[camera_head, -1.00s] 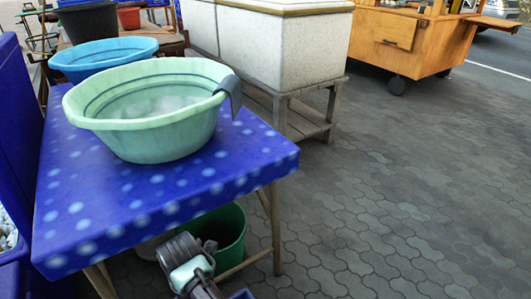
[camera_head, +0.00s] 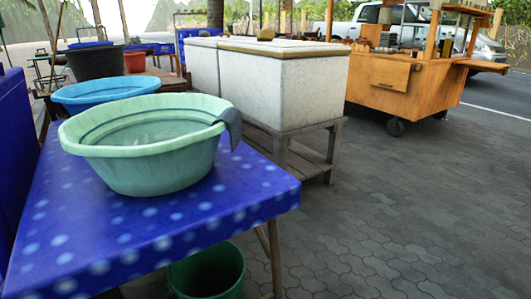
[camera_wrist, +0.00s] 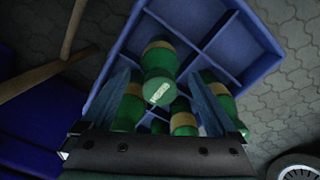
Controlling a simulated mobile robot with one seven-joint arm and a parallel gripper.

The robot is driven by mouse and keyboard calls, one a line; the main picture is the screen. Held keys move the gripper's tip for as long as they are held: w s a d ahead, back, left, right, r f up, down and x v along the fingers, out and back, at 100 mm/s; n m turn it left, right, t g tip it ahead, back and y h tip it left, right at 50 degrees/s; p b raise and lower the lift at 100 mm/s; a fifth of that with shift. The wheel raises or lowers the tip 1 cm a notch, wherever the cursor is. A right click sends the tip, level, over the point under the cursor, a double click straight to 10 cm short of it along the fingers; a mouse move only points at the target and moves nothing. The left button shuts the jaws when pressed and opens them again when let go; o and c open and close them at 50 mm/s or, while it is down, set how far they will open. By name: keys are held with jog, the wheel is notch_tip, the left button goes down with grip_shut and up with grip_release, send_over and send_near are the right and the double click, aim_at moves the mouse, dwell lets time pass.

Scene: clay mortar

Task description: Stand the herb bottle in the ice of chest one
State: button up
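In the wrist view, my gripper (camera_wrist: 161,76) is open, pointing down at a blue divided crate (camera_wrist: 236,47). Several green bottles with tan bands are in its compartments. One green bottle (camera_wrist: 160,62), with a pale label mark on its top, shows between the spread fingers, with gaps on both sides. In the head view, two pale speckled chests stand side by side behind the table: a near one (camera_head: 285,88) and a far one (camera_head: 203,66). No ice is visible and I cannot tell which is chest one.
A blue dotted table (camera_head: 130,235) carries a green basin (camera_head: 150,165) with a grey cloth on its rim. A blue basin (camera_head: 85,96) is behind it, and a green bucket (camera_head: 215,268) is underneath. A wooden cart (camera_head: 410,90) stands back right. The paving at right is clear.

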grip_shut()
notch_tip(320, 180, up, 19)
jog(key=p, duration=1.9)
